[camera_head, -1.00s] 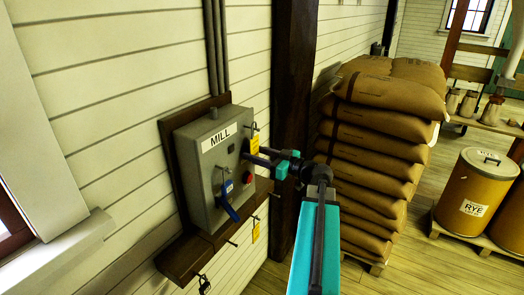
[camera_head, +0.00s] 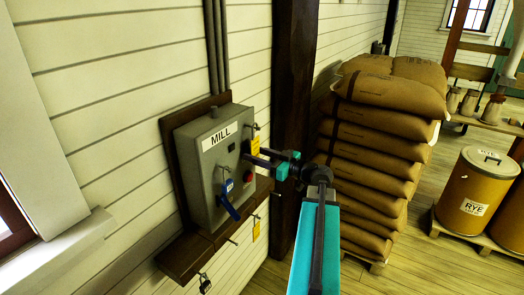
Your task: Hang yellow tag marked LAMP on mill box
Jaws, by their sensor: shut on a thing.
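The grey mill box (camera_head: 208,165), labelled MILL, is mounted on a dark wooden backboard on the white plank wall. My gripper (camera_head: 251,156) is at the box's right side, shut on a yellow tag (camera_head: 255,147). The tag is upright, close below a peg or hook with a small metal piece on the box's upper right edge. I cannot tell whether the tag hangs on it. Its lettering is too small to read. A second yellow tag (camera_head: 256,230) hangs from a hook on the lower board.
The box front carries a blue tag or lock (camera_head: 228,186), a blue handle (camera_head: 229,207) and a red button (camera_head: 249,177). A padlock (camera_head: 204,284) hangs from the lower board (camera_head: 195,255). A dark post (camera_head: 293,90) and stacked brown sacks (camera_head: 375,150) stand to the right.

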